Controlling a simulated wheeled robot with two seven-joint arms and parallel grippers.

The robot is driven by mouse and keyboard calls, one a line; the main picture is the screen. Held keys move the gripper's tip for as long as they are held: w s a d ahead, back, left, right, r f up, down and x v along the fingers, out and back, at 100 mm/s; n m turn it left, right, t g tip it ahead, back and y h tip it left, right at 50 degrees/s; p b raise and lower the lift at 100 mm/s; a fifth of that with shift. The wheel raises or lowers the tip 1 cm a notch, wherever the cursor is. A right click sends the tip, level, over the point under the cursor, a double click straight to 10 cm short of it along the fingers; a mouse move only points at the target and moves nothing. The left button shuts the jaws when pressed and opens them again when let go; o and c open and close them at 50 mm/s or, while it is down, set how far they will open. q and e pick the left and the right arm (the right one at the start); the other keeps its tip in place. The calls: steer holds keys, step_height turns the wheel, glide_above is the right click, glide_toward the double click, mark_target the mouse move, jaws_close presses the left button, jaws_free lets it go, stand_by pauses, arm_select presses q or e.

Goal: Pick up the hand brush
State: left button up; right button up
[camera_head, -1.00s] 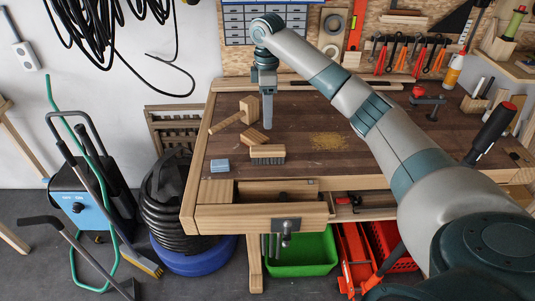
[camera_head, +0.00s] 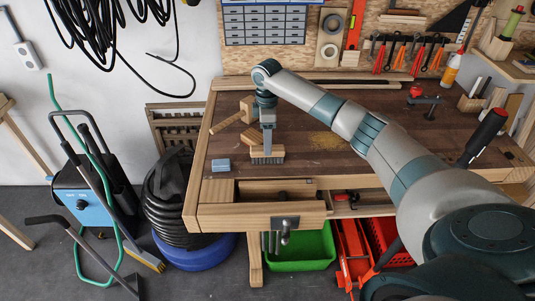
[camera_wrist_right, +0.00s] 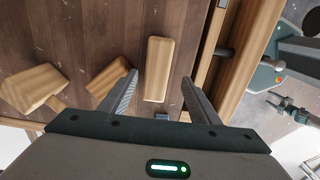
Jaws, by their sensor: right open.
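The hand brush (camera_head: 267,160) is a light wooden block with dark bristles, lying on the workbench near its front edge. My right gripper (camera_head: 267,149) points straight down at it in the head view. In the right wrist view the brush (camera_wrist_right: 158,68) lies lengthwise between the two spread fingers of my right gripper (camera_wrist_right: 158,79), with a gap on each side. The fingers are open and hold nothing. I cannot tell how far the fingertips are above the bench. My left gripper is not in view.
A wooden block (camera_wrist_right: 108,77) lies close beside the brush, and a wooden mallet (camera_head: 247,109) lies behind. A blue sponge-like block (camera_head: 220,165) lies left of the brush. A partly open drawer (camera_head: 265,212) is in front. Sawdust (camera_head: 325,141) lies to the right on mostly clear benchtop.

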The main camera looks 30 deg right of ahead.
steer(key=shift+w+d+f+p, duration=0.1)
steer(key=shift+f+p, duration=0.65)
steer(key=shift+f, duration=0.05)
step_height(320, 180, down, 2)
steer(key=shift+w+d+f+p, duration=0.1)
steer(key=shift+p, duration=0.4)
steer(key=shift+f, duration=0.7)
steer(key=shift+c, duration=0.7)
steer(key=c, duration=1)
